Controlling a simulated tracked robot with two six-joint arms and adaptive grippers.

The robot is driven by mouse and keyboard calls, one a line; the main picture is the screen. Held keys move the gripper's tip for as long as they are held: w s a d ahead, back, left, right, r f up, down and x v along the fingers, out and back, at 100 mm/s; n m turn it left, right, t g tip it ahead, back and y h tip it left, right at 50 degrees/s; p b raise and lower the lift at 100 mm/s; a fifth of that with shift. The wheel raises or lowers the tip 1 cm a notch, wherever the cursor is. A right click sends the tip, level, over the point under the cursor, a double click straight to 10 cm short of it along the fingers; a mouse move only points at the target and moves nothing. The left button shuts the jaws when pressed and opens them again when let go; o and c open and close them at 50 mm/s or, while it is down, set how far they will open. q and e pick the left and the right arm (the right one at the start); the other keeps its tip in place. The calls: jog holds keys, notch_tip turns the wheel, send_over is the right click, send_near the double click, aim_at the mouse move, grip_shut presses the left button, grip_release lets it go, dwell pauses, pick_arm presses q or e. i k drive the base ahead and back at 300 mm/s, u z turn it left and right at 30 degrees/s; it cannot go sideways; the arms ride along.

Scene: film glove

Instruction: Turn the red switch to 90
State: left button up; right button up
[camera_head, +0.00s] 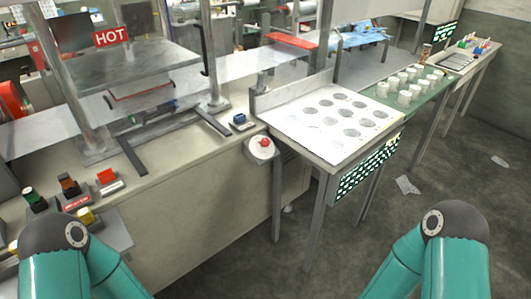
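A red switch (264,142) sits on a round white dial (261,151) at the front right corner of the long workbench, beside the table with round dark spots. The dial's markings are too small to read, so I cannot tell its setting. My left and right arms show only as teal links with dark joints at the bottom left and bottom right. Neither gripper is in view, and neither arm is near the switch.
The workbench (180,209) carries a press with a HOT sign (112,37) and several coloured buttons at left. A spotted white table (300,142) stands right of the switch. White cups (404,98) stand farther back. The floor in front is mostly free, with paper scraps (407,185).

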aim_at(264, 142)
jog(key=z, duration=0.45)
jog(key=i, duration=1.05)
jog(key=u, duration=0.55)
